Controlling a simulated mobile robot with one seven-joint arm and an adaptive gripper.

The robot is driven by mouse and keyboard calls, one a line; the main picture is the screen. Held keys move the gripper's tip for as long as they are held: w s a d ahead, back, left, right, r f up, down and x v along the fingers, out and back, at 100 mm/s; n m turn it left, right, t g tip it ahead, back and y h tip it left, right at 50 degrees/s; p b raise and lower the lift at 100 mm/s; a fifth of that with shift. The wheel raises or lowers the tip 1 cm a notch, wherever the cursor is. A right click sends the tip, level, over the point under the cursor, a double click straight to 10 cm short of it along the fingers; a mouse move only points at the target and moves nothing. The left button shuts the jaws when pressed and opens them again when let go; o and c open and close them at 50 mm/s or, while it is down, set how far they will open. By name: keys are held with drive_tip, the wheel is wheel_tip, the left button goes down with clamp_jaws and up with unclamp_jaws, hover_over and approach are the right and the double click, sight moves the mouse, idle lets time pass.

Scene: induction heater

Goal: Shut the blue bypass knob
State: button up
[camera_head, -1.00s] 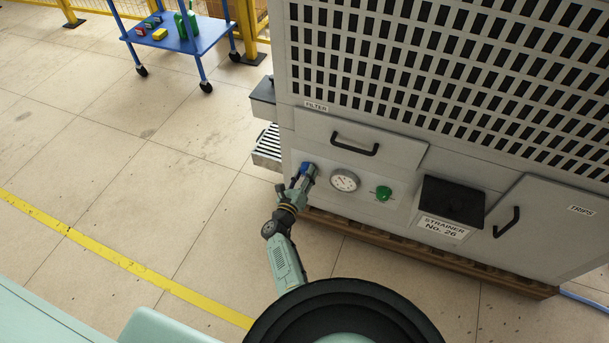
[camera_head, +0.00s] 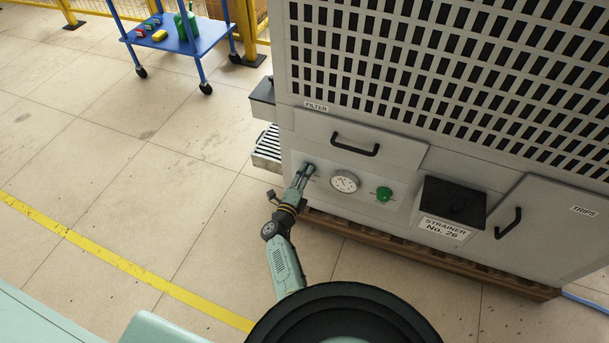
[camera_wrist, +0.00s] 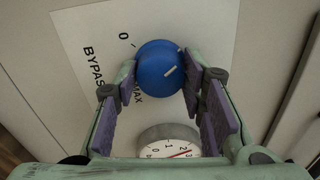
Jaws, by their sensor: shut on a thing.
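The blue bypass knob (camera_wrist: 158,66) is round with a short white line on its face, slanting toward the upper right of the wrist view. It sits on a white plate (camera_wrist: 80,30) printed "BYPASS", "0" and "MAX". My gripper (camera_wrist: 161,76) has one finger on each side of the knob and is shut on it. In the head view my gripper (camera_head: 305,170) is at the lower left of the machine front and hides the knob.
A round gauge (camera_head: 344,181) is just right of my gripper, with a green knob (camera_head: 384,194) beyond it. A drawer (camera_head: 350,145) marked "FILTER" is above. A black strainer box (camera_head: 453,200) stands out further right.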

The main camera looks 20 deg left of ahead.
drive_tip(key=shift+n+p, duration=2.05)
drive_tip(key=shift+n, duration=7.45)
drive_tip(key=o, duration=1.2)
drive_tip(key=s, duration=1.2)
drive_tip(key=shift+a, duration=0.25)
